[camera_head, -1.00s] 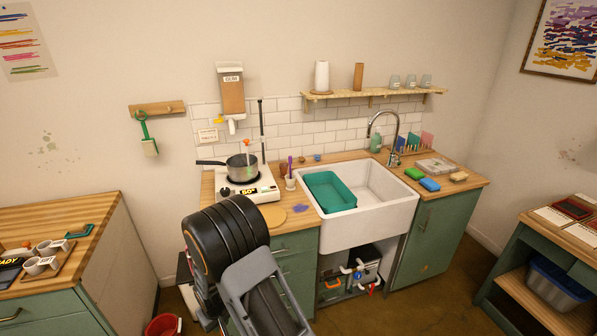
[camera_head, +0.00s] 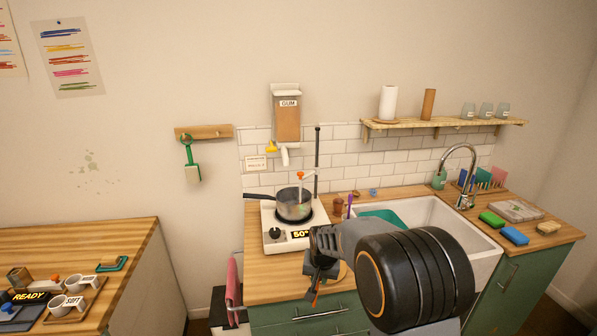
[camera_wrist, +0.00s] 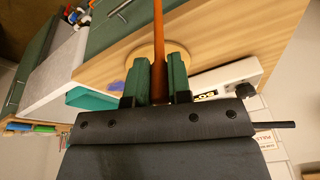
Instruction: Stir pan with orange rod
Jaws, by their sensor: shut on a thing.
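The grey pan (camera_head: 293,208) stands on the white hot plate (camera_head: 272,243), its dark handle pointing left. An upright probe with an orange top (camera_head: 301,175) stands in the pan beside a black pole. My gripper (camera_head: 318,272) is in front of the hot plate, lower than the pan and apart from it. In the wrist view its green fingers (camera_wrist: 157,82) are shut on the orange rod (camera_wrist: 158,35). In the head view only a short orange piece of the rod shows below the fingers. The hot plate's display shows in the wrist view (camera_wrist: 205,95); the pan does not.
The sink (camera_head: 425,212) with a teal basin (camera_head: 380,214) is to the right, partly behind my arm. A gum dispenser (camera_head: 287,115) hangs above the hot plate. A purple brush in a cup (camera_head: 350,203) stands right of the hot plate. The counter's front left is clear.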

